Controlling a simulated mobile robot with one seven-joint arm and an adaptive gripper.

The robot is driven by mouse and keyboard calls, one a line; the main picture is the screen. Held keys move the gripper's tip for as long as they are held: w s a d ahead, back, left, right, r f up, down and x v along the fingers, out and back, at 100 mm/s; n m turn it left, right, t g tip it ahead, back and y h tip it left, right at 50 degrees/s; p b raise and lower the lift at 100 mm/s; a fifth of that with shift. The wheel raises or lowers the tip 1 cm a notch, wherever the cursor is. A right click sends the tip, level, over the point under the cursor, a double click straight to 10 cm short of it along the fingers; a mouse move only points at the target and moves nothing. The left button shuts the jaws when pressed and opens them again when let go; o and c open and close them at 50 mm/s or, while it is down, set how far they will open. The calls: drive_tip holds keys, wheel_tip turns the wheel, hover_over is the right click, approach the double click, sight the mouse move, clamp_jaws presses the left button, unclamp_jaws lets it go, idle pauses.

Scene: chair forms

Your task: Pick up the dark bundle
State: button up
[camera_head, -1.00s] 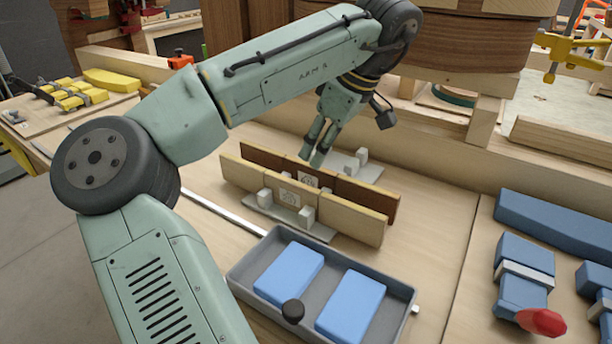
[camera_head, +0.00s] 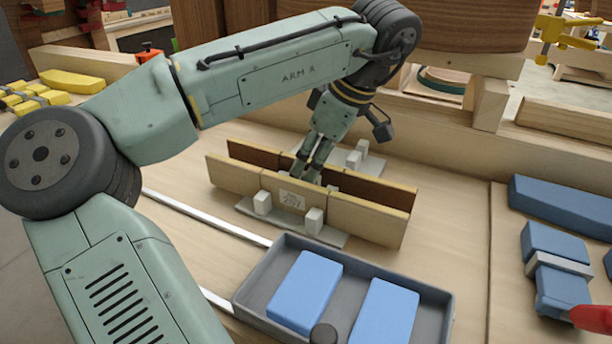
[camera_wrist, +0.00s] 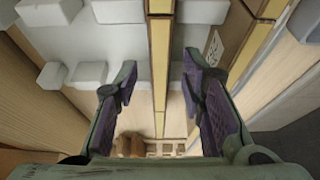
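The dark bundle (camera_head: 375,192) is a long brown board-like stack standing on edge behind a lighter tan bundle (camera_head: 362,217). My gripper (camera_head: 308,172) points down at the middle of the dark bundle and hides part of it. In the wrist view my gripper (camera_wrist: 162,95) is open, with purple-padded fingers on either side of a bundle's pale top edge (camera_wrist: 160,60), apparently the dark bundle's. Gaps show on both sides, so the fingers look apart from it. The lower fingertips are partly hidden in the head view.
White holder blocks (camera_head: 262,202) stand against the tan bundle, close in front. A grey tray (camera_head: 445,315) with two light-blue blocks lies nearer. Blue clamped pieces (camera_head: 555,250) are at the right. A wooden beam (camera_head: 440,132) runs behind. Bench between tray and right-hand pieces is clear.

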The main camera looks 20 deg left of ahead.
drive_tip(key=shift+f+b, duration=0.25)
drive_tip(key=shift+b, duration=0.05)
idle(0.5)
drive_tip(key=shift+c, duration=0.2)
clamp_jaws()
idle(0.4)
